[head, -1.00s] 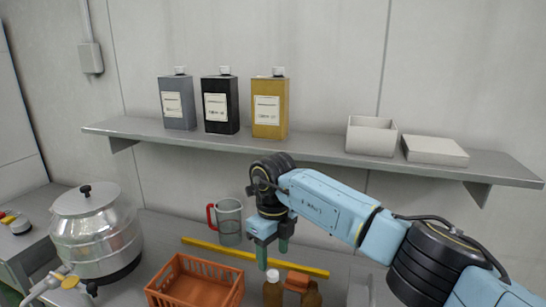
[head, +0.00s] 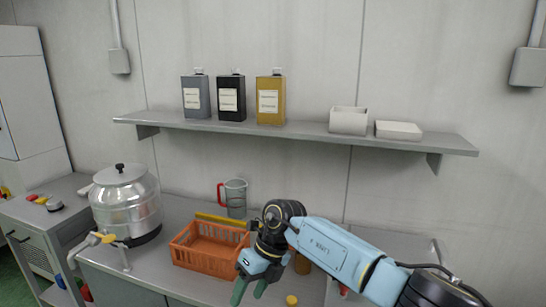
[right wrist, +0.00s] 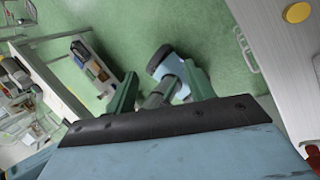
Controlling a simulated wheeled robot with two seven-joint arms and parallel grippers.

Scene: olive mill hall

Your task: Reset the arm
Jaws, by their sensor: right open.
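My right arm comes in from the right in the head view, and its gripper (head: 249,291) hangs low over the front of the grey bench (head: 180,210). The green fingers are apart with nothing seen between them. In the right wrist view the open fingers (right wrist: 160,90) show above green floor. A blue and grey part shows beyond and between them, probably part of my own body. The gripper is in front of and right of the orange crate (head: 203,266), apart from it. My left gripper is not in view.
A steel urn (head: 125,205) stands left of the crate. A brown bottle (head: 302,264) is partly hidden by my arm. Tins (head: 231,98) and white boxes (head: 348,121) sit on the wall shelf (head: 300,132).

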